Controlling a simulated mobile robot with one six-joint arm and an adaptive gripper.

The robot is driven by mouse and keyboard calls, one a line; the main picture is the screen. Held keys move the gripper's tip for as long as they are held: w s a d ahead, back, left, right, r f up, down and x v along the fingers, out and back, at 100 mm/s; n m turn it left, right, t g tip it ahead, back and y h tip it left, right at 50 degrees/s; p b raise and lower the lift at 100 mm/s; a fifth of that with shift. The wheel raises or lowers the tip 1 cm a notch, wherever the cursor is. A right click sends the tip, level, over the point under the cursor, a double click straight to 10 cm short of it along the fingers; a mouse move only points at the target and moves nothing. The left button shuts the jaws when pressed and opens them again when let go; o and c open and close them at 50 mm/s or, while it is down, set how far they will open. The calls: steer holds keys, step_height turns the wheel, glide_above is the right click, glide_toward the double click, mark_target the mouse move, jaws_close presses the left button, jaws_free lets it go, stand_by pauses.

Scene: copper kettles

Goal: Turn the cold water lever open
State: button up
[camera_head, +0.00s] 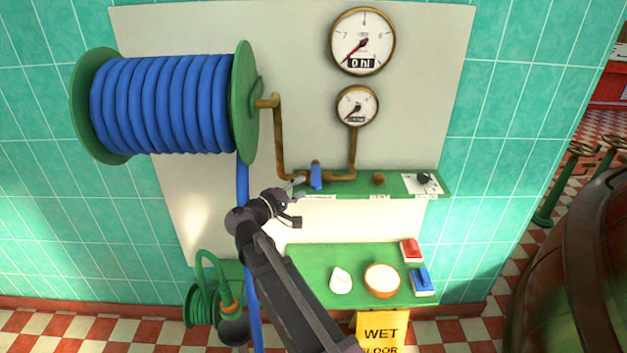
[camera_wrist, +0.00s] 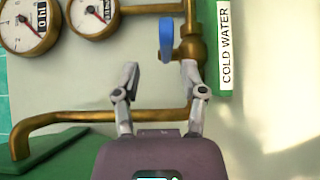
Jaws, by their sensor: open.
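The cold water lever is a blue handle (camera_head: 316,175) on the copper pipe at the green shelf in the head view. In the wrist view the blue lever (camera_wrist: 166,40) sticks out from a brass valve (camera_wrist: 192,45), beside a white label reading COLD WATER (camera_wrist: 226,50). My gripper (camera_head: 298,203) is just left of and below the lever in the head view. In the wrist view my gripper (camera_wrist: 160,80) is open, with its two fingertips on either side of the lever's line. The lever lies beyond the tips, and nothing is held.
The copper pipe (camera_wrist: 75,117) runs close behind the fingers. Two gauges (camera_head: 362,42) (camera_head: 357,106) hang above. A blue hose reel (camera_head: 160,105) is at left. A lower green shelf (camera_head: 320,255) holds a bowl (camera_head: 382,280), a white object (camera_head: 340,281) and red and blue brushes.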

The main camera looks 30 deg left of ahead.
steer(key=v, duration=0.7)
steer(key=w+d+f+m+g+p, duration=0.1)
steer(key=w+d+f+m+g, duration=0.1)
steer(key=d, duration=0.9)
steer(key=w+d+f+m+g+h+p, duration=0.1)
steer(key=w+d+f+m+g, duration=0.2)
steer(key=d, duration=0.8)
steer(key=w+d+f+m+g+h+p, duration=0.1)
steer(key=w+d+g, duration=0.5)
steer(key=d, duration=0.6)
steer(key=shift+w+f+m+p, duration=0.35)
steer(key=shift+f+m, duration=0.45)
steer(key=shift+f, duration=0.5)
steer(key=shift+s+d, duration=0.1)
steer(key=s+d+f+m+g+y+p, duration=0.1)
steer(key=s+d+m+g+y+p, duration=0.1)
steer(key=d, duration=0.9)
steer(key=s+d+m+g+y+p, duration=0.2)
steer(key=s+d+m+g+y, duration=0.2)
steer(key=d, duration=0.8)
steer(key=s+m+y, duration=0.1)
steer(key=s, duration=0.1)
steer(key=shift+s+f, duration=0.3)
steer(key=shift+f, duration=0.1)
steer(key=shift+c, duration=0.2)
